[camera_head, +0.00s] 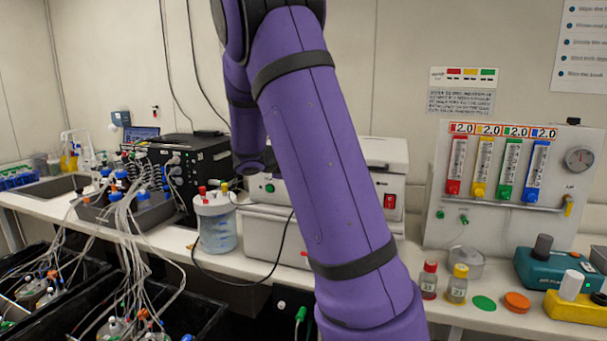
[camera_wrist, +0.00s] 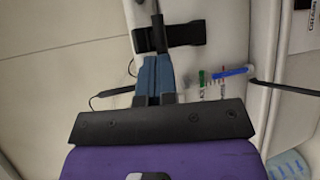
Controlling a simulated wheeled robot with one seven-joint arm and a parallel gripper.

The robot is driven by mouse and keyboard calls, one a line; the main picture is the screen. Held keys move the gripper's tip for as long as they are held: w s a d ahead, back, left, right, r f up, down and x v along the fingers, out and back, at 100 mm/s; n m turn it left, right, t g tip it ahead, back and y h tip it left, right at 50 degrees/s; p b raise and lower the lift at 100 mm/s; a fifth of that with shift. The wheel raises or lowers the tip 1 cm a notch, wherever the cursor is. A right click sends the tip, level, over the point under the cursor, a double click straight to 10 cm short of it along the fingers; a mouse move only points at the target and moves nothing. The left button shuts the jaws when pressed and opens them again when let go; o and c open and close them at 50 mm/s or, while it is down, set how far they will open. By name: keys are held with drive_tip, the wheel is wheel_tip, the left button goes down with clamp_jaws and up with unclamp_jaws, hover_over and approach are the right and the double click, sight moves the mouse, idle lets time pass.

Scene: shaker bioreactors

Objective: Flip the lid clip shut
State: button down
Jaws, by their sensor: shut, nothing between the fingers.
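In the wrist view my gripper (camera_wrist: 152,62) is shut and empty, its blue-grey fingers close together. A black clip-like piece (camera_wrist: 183,34) sits on a white edge (camera_wrist: 207,12), right at the fingertips. I cannot tell whether the fingers touch it, nor whether it is open or closed. In the head view a white lidded box (camera_head: 385,152) with a red switch stands on the bench behind my purple arm. My gripper and the clip are hidden in that view.
A clear jar (camera_head: 216,228) with coloured caps and a black tubed unit (camera_head: 205,160) stand left of the box. A gauge panel (camera_head: 500,225) and small vials (camera_head: 457,287) are at the right. In the wrist view a blue-capped piece (camera_wrist: 232,71) and black cables lie near the fingers.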

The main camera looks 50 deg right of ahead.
drive_tip(key=shift+w+d+r+y, duration=0.1)
drive_tip(key=shift+d+y, duration=0.05)
drive_tip(key=shift+y, duration=0.15)
drive_tip(key=shift+r, duration=0.1)
drive_tip(key=shift+r, duration=0.7)
